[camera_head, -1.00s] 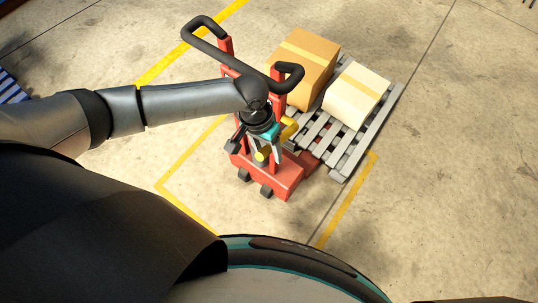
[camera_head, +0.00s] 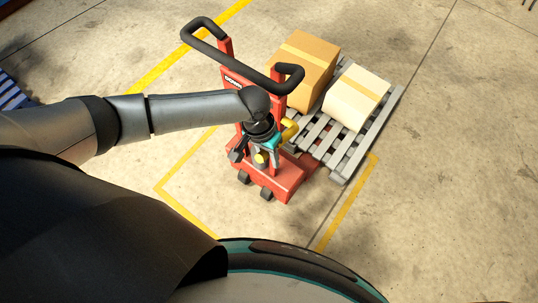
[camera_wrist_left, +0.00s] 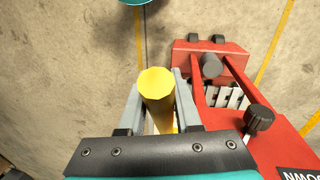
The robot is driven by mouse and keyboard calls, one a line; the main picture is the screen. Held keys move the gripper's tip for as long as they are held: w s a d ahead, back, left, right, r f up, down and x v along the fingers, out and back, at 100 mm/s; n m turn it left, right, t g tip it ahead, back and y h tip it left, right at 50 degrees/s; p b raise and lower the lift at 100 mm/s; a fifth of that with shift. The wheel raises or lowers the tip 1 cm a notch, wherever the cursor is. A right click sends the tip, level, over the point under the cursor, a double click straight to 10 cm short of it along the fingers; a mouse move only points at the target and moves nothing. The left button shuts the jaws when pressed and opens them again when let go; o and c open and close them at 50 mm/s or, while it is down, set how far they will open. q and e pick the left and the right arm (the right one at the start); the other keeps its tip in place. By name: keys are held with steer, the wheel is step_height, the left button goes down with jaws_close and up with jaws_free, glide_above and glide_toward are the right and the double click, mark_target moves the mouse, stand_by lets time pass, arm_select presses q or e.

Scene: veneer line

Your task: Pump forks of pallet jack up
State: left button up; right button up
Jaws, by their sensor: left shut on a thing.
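The red pallet jack (camera_head: 290,178) stands on the floor with its black loop handle (camera_head: 213,52) at the top. Its forks run toward the wooden pallet (camera_head: 345,160) and are mostly hidden. My left gripper (camera_head: 258,157) is at the front of the jack, below the handle. In the left wrist view, its two grey fingers (camera_wrist_left: 158,98) are shut on a yellow cylindrical lever (camera_wrist_left: 157,84), one on each side. The lever's yellow end (camera_head: 261,159) shows in the head view. My right gripper is not in view.
Two cardboard boxes, one brown (camera_head: 305,62) and one paler (camera_head: 352,100), sit on the grey pallet. Yellow floor lines (camera_head: 345,207) frame the jack and pallet. A blue slatted object (camera_head: 12,92) is at the left edge. The concrete floor around is clear.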

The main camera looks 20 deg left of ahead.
arm_select(q)
jaws_close()
stand_by(0.8)
step_height(320, 180, down, 14)
steer(key=w+m+t+h+b, duration=0.1)
steer(key=t+h+b, duration=0.3)
steer(key=t+b, duration=0.6)
steer(key=shift+w+d+b, duration=0.35)
steer(key=shift+w+b, duration=0.2)
steer(key=shift+b, duration=0.05)
